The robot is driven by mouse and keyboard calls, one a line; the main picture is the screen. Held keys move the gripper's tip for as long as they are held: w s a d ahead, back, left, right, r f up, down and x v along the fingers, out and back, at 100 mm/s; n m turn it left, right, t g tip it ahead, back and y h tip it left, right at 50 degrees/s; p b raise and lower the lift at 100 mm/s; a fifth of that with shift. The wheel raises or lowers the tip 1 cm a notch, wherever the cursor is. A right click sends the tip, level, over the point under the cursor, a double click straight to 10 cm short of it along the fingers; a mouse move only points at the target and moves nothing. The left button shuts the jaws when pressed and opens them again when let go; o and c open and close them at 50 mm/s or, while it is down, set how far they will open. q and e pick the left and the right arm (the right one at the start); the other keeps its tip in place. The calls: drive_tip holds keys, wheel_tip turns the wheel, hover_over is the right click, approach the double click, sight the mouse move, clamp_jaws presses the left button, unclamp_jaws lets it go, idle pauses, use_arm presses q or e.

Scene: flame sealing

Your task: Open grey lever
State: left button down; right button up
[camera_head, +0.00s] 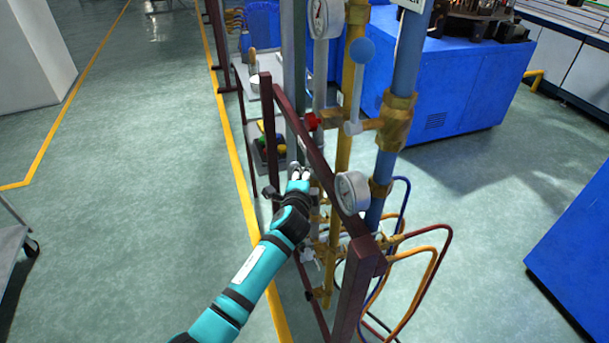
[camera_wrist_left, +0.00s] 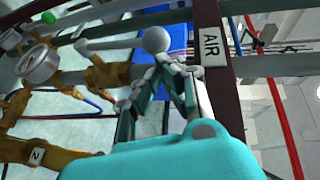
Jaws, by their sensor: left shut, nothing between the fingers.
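The grey lever (camera_wrist_left: 110,43) shows in the left wrist view as a pale bar ending in a round grey knob (camera_wrist_left: 157,40). My left gripper (camera_wrist_left: 165,75) is shut and empty, with its fingertips right by the knob; I cannot tell whether they touch it. In the head view my left gripper (camera_head: 299,173) is at the pipe stand, beside its dark red frame, and mostly hides the grey lever there. My right gripper is not in view.
The dark red frame (camera_head: 315,150) runs close along my gripper's right. A pressure gauge (camera_head: 352,192), a blue-knobbed lever (camera_head: 362,52), a red valve handle (camera_head: 312,121) and hoses (camera_head: 440,262) crowd the stand. An AIR plate (camera_wrist_left: 209,47) is near the knob.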

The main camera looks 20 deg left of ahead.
use_arm(q)
drive_tip(key=shift+w+a+r, duration=0.25)
drive_tip(key=shift+w+a, duration=0.45)
drive_tip(key=shift+w, duration=0.1)
drive_tip(key=shift+p, duration=0.3)
